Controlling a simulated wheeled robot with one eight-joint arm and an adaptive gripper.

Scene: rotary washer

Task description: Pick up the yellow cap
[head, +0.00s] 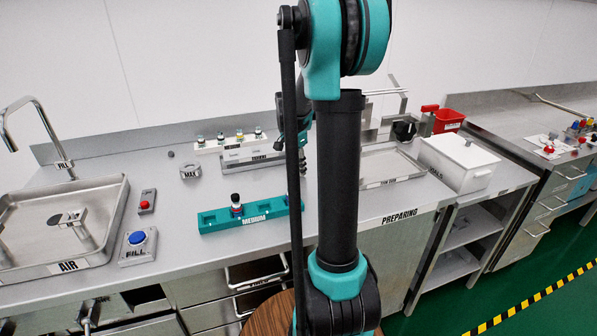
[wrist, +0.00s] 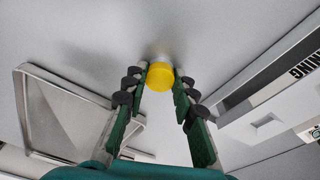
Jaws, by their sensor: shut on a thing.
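The yellow cap (wrist: 160,77) is between the fingertips of my gripper (wrist: 158,79) in the wrist view. The fingers are shut on it from both sides. A pale part shows just beyond the cap, and I cannot tell if it is joined to it. A grey surface lies behind. In the head view my own arm stands in front of the bench, and I cannot make out the held cap or the fingertips there.
A metal tray (wrist: 24,75) lies left in the wrist view, and a labelled rack edge (wrist: 270,80) lies right. In the head view, a teal rack (head: 217,223), a white box (head: 452,166) and a sink basin (head: 112,228) stand on the bench.

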